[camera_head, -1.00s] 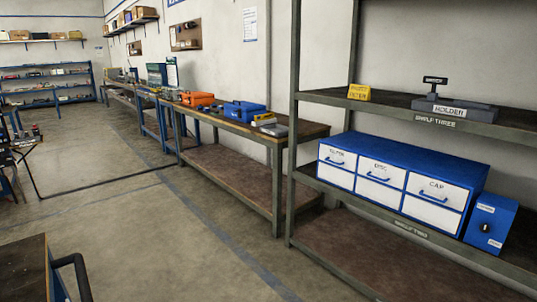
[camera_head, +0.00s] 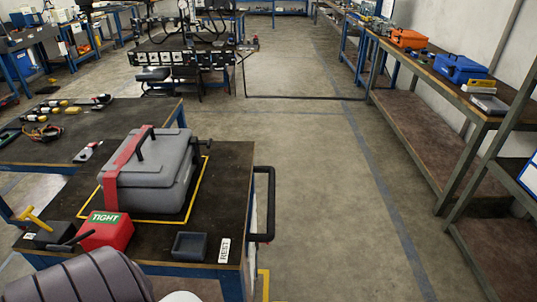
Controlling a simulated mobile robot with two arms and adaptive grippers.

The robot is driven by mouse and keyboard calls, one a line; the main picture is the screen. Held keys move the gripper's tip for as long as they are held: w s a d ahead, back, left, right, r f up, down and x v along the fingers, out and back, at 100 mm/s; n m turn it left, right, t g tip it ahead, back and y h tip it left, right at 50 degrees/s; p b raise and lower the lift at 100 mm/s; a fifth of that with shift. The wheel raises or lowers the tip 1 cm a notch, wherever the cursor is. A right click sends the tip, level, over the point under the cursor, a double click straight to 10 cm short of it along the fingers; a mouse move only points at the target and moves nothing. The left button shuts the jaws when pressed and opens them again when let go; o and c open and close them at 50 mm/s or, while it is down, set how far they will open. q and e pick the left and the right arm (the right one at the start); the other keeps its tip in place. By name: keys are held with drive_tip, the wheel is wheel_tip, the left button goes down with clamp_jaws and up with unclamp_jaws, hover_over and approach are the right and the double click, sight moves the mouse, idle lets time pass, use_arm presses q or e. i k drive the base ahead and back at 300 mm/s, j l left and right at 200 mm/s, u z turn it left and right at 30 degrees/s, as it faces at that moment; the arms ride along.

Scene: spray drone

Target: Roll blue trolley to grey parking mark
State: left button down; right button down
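A blue-framed cart with a dark top (camera_head: 232,165) and a black push handle (camera_head: 268,205) on its right side stands at lower left; it looks like the blue trolley. A grey case (camera_head: 160,180) with a red strap sits on it inside a yellow outline. A red block labelled TIGHT (camera_head: 105,231), a small dark tray (camera_head: 190,246) and a REST label (camera_head: 224,250) are near its front edge. Its wheels are hidden. I cannot make out a grey parking mark on the floor. Neither of my grippers is in view.
A workbench (camera_head: 490,118) and shelf rack (camera_head: 500,240) line the right. Another bench (camera_head: 130,112) with tools adjoins behind left. The floor aisle (camera_head: 310,200), with a blue line, is clear.

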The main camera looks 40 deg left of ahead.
sight(199, 249)
drive_tip(key=i+l+u, duration=0.15)
drive_tip(key=u, duration=0.3)
drive_tip(key=i+l+u, duration=0.2)
drive_tip(key=u, duration=1.2)
drive_tip(key=i+j, duration=0.25)
drive_tip(key=j, duration=0.15)
